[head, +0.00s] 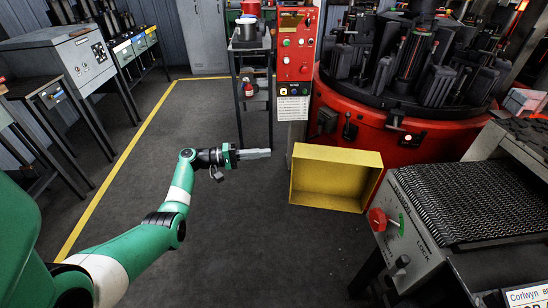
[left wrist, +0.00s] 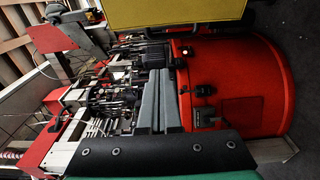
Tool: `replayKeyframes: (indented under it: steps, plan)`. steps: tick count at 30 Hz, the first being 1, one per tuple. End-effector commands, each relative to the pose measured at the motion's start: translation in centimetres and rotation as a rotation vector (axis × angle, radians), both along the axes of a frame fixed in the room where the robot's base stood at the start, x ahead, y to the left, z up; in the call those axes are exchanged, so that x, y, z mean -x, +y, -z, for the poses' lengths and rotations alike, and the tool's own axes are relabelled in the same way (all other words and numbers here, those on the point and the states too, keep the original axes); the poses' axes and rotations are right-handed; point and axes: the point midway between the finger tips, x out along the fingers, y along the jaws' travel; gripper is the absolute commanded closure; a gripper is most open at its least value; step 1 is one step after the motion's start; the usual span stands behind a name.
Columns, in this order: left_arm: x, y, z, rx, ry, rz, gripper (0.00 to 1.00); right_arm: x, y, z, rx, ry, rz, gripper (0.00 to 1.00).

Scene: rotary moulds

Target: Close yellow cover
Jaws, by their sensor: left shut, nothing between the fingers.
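The yellow cover (head: 335,178) is a shallow, open-faced box in front of the red round machine base (head: 400,140). Its hollow side faces up and toward me, and it hangs or stands tilted low by the machine. In the left wrist view the yellow cover (left wrist: 180,12) fills part of the top edge. My left gripper (head: 268,153) is shut and empty, just left of the cover's upper left corner and apart from it, pointing right. Its grey fingers (left wrist: 160,85) show together in the left wrist view. My right gripper is not in view.
A red control panel (head: 296,50) stands behind the gripper. A dark shelf stand (head: 240,90) is left of it. A grey bench with a mesh top (head: 460,185) and red knob (head: 378,219) stands at right. The grey floor (head: 240,240) before the cover is clear.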

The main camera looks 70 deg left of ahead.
Motion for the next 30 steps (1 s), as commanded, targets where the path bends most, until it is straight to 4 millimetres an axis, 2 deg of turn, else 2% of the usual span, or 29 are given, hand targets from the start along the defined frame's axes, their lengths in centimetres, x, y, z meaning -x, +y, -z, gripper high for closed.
replayKeyframes:
  steps: [14,15,21,30]
  plan:
    - [-9.5,-2.0,0.3,-0.001,-0.002,0.004,1.0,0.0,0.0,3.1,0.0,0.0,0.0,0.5]
    - [-8.8,-2.5,0.0,-0.001,-0.002,0.0,1.0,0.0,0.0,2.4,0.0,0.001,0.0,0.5]
    - [-7.6,-4.4,-0.1,0.001,-0.002,-0.001,1.0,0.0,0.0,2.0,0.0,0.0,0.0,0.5]
    - [-7.0,-5.3,-0.1,0.002,-0.003,0.0,1.0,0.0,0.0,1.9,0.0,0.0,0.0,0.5]
